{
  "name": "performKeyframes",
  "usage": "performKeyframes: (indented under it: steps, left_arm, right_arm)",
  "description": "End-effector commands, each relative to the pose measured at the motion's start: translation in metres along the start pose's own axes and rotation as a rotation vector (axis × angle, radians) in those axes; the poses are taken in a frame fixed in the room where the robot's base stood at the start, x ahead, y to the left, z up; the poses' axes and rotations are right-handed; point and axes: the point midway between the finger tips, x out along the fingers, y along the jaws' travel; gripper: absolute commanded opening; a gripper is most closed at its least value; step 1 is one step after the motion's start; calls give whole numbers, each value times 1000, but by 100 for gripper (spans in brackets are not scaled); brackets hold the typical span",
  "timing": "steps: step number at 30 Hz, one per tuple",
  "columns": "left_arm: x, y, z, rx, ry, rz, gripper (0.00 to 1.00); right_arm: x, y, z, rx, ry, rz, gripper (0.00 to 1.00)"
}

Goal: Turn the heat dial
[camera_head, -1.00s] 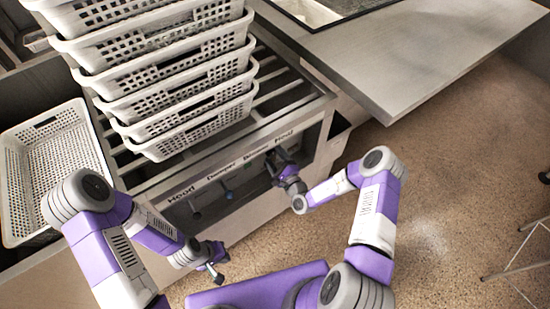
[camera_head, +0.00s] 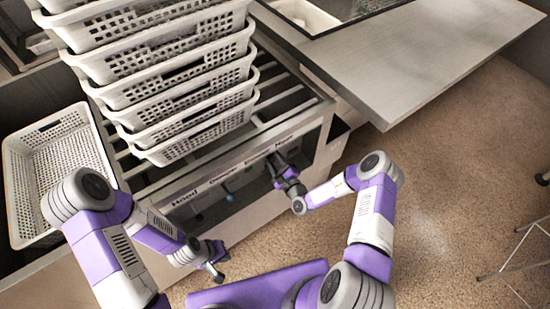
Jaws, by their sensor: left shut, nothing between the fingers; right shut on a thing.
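The front panel (camera_head: 215,184) of the slatted unit carries printed labels, with small knobs below them. A blue knob (camera_head: 230,196) shows in the middle of the panel. My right gripper (camera_head: 276,162) is at the right part of the panel, below the rightmost label. It is shut on a dial there, and the gripper hides most of that dial. My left gripper (camera_head: 217,273) is shut and empty, low in front of the unit and apart from the panel.
A stack of white perforated baskets (camera_head: 190,115) stands on the slatted top. A single white basket (camera_head: 60,165) lies at the left. A grey countertop (camera_head: 400,60) juts out at the upper right. The brown floor (camera_head: 460,170) at the right is mostly open.

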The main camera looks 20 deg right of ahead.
Motion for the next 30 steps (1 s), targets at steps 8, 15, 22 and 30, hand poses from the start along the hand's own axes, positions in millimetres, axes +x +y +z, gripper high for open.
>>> performKeyframes:
  steps: [8,15,22,30]
  left_arm:
    - [-30,11,1,0,0,0,0]
    - [-45,17,2,0,0,0,0]
    - [-56,21,2,0,0,0,0]
    - [-64,24,3,0,0,0,0]
  right_arm:
    - [-1,-3,2,260,19,23,12]
    - [-1,-3,2,486,31,41,12]
    - [-1,-2,1,704,45,61,12]
    - [-1,-3,0,958,60,83,12]
